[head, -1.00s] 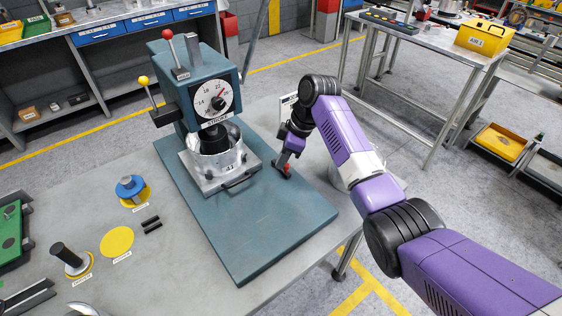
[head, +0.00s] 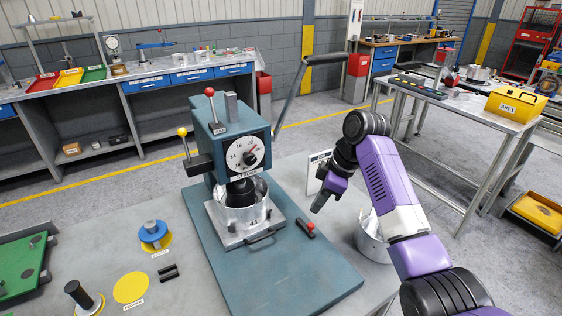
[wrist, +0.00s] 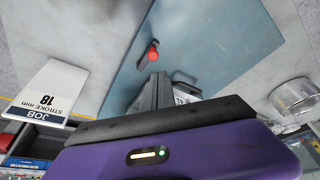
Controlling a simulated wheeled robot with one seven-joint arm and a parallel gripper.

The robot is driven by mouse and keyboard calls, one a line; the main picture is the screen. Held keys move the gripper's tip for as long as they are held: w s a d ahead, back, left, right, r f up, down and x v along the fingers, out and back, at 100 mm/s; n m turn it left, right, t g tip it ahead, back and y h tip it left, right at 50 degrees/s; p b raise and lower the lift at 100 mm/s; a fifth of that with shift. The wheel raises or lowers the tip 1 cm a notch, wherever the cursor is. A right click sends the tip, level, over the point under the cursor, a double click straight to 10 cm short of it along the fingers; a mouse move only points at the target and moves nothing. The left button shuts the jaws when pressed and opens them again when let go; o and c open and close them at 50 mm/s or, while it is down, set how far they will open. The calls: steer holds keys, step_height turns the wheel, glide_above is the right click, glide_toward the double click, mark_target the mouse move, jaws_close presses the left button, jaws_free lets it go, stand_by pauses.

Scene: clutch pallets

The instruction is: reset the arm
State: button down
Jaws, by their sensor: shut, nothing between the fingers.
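My purple arm reaches in from the right in the head view. My gripper (head: 318,207) points down and left, raised above the right edge of the press's blue base plate, with nothing held. In the wrist view my gripper (wrist: 152,92) shows as dark fingers close together. A small handle with a red end (head: 308,229) lies on the base plate below the gripper, apart from it. Its red knob also shows in the wrist view (wrist: 153,55).
The teal press (head: 230,150) with a dial stands left of my gripper. A white job card (head: 316,172) stands behind the gripper. A metal pot (head: 372,240) sits beneath my forearm. A yellow disc (head: 131,288) and a blue-topped part (head: 153,233) lie on the table's left.

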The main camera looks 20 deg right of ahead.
steer(key=w+r+m+t, duration=0.4)
steer(key=w+r+t, duration=0.15)
steer(key=w, duration=0.35)
steer(key=s+f+m+t+h, duration=0.1)
steer(key=s+m+t, duration=0.1)
steer(key=s+a+f+m+t, duration=0.1)
steer(key=s+f+m+t, duration=0.1)
steer(key=s+t, duration=0.1)
steer(key=s+f+m+t+h, duration=0.1)
steer(key=s+f+t, duration=0.1)
steer(key=s, duration=0.1)
steer(key=shift+a+f+m+t+h, duration=0.2)
steer(key=shift+a+m+t+h, duration=0.1)
steer(key=shift+m, duration=0.1)
steer(key=s+a+f+m, duration=0.1)
steer(key=s+a, duration=0.1)
steer(key=s, duration=2.3)
steer(key=s+a+m, duration=0.1)
steer(key=s, duration=2.4)
steer(key=shift+s+a+f+h, duration=0.15)
steer(key=shift+a+f+h, duration=0.2)
steer(key=shift+a+h, duration=0.05)
